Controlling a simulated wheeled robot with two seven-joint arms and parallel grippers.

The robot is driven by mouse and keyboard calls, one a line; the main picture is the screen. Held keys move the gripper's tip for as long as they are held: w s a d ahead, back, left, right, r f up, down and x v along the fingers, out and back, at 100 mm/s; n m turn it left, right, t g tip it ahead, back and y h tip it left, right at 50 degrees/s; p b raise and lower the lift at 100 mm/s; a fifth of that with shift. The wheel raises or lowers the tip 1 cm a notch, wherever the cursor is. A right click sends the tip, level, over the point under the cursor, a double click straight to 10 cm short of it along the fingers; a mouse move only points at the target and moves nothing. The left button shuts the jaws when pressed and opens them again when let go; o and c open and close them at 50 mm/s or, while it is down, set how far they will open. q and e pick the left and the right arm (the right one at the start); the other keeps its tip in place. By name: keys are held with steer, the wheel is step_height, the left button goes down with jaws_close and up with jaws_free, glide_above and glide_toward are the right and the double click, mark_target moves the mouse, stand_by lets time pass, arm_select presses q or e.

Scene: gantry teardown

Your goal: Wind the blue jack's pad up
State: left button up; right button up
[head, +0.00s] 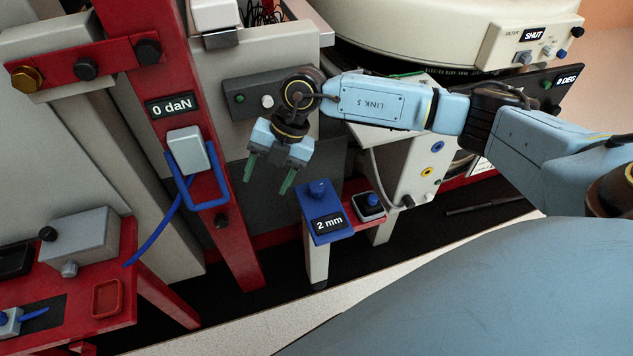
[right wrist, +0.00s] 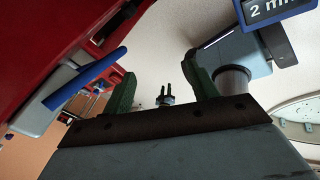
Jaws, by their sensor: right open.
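The blue jack (head: 322,232) has a display reading 2 mm and a blue knob (head: 318,188) on top. A pale cylinder shows below it. The jack also shows at the top right of the right wrist view (right wrist: 280,10). I cannot pick out its pad for certain. My right gripper (head: 269,182) is open and empty, with its green fingers pointing down, above and left of the jack in the head view. In the right wrist view nothing is between its fingers (right wrist: 162,88) up close. My left gripper is not in the head view.
A red post (head: 232,240) with a 0 daN display and a blue loop handle (head: 222,190) stands left of the gripper. A red bench (head: 145,290) is at lower left. A dark floor strip lies below.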

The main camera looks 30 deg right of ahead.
mark_target(317, 186)
steer(key=w+d+m+h, duration=0.2)
steer(key=d+h, duration=0.3)
steer(key=d, duration=0.8)
steer(key=f+b, duration=0.1)
steer(key=f, duration=0.2)
steer(key=f+b, duration=0.1)
steer(key=f, duration=0.3)
steer(key=f+b, duration=0.1)
steer(key=f, duration=0.2)
steer(key=shift+s+a+f+b, duration=0.15)
steer(key=shift+a+f+b, duration=0.05)
steer(key=shift+a+b, duration=0.1)
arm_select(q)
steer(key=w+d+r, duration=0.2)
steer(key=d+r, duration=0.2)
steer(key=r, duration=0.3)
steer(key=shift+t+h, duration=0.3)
arm_select(e)
steer(key=shift+f, duration=0.9)
steer(key=shift+c, duration=0.2)
steer(key=c, duration=1)
